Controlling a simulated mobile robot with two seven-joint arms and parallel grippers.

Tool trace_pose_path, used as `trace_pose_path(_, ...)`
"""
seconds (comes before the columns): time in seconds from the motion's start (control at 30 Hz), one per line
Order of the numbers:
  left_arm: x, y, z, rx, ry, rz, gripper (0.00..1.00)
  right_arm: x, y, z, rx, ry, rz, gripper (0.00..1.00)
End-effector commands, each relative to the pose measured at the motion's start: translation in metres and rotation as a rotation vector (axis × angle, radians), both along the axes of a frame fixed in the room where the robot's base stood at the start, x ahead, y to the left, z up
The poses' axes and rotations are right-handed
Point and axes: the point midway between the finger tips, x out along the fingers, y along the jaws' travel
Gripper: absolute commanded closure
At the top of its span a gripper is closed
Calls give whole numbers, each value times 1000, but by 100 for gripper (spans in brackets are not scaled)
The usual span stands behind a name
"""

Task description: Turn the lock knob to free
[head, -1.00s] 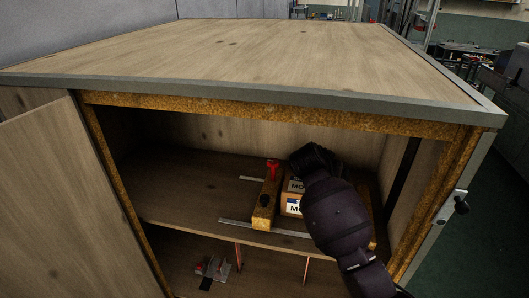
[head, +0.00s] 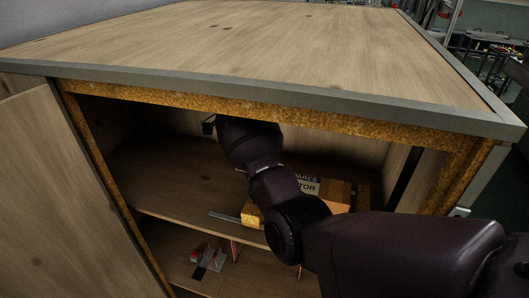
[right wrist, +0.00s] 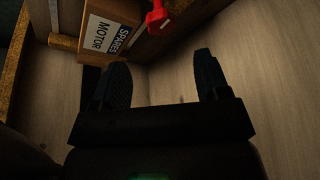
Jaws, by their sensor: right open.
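In the right wrist view, a red knob-like piece (right wrist: 158,18) shows at the top, beside a brown box (right wrist: 110,12) labelled SPARES MOTOR. My right gripper (right wrist: 160,68) is open and empty, its fingers apart over bare wood, with the red piece beyond the fingertips and not between them. In the head view, my right arm reaches into the cabinet and hides the red piece. Only the front end of the yellow bar (head: 250,215) shows there. I cannot tell whether the red piece is the lock knob or how it is turned. My left gripper is not in view.
The cabinet top (head: 270,45) hangs over the opening, with my arm close under its front edge. An open door (head: 60,190) stands at the left. A metal strip (head: 224,216) lies on the shelf. A red and grey item (head: 207,258) sits on the lower shelf.

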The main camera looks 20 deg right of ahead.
Motion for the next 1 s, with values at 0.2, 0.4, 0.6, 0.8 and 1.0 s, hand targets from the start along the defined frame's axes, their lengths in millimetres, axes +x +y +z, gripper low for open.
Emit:
trace_pose_path(0.2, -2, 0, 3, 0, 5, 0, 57, 2, -15, -36, -2, 3, 0, 31)
trace_pose_path(0.4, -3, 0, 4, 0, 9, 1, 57, 5, -27, -63, -2, 1, 1, 31)
trace_pose_path(0.6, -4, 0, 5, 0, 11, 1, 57, 6, -33, -78, -2, 0, 1, 31)
trace_pose_path(0.8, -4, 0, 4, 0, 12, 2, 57, 6, -34, -82, -1, -2, 2, 31)
trace_pose_path(1.0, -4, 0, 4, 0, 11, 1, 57, 6, -34, -81, -2, -2, 2, 37)
